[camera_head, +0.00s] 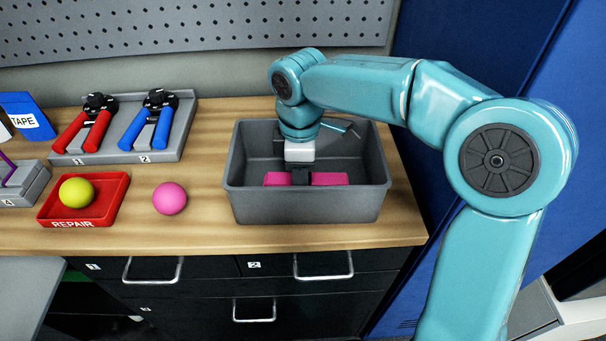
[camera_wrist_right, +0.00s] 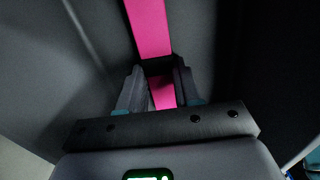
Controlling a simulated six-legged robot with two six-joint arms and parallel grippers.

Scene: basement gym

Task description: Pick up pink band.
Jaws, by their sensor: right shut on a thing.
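The pink band (camera_head: 331,179) lies flat and straight inside the grey bin (camera_head: 305,207), near its front wall. My right gripper (camera_head: 301,174) reaches down into the bin and is shut on the middle of the band, with pink showing on both sides of the fingers. In the right wrist view the pink band (camera_wrist_right: 150,28) runs away from between the fingertips of the right gripper (camera_wrist_right: 160,78). I cannot tell whether the band touches the bin floor. My left gripper is not in view.
A pink ball (camera_head: 170,198) sits on the wooden bench left of the bin. A red repair tray (camera_head: 112,206) holds a yellow ball (camera_head: 76,192). Red-handled (camera_head: 84,128) and blue-handled (camera_head: 151,122) tools lie in a grey holder behind. The bin walls surround my right gripper.

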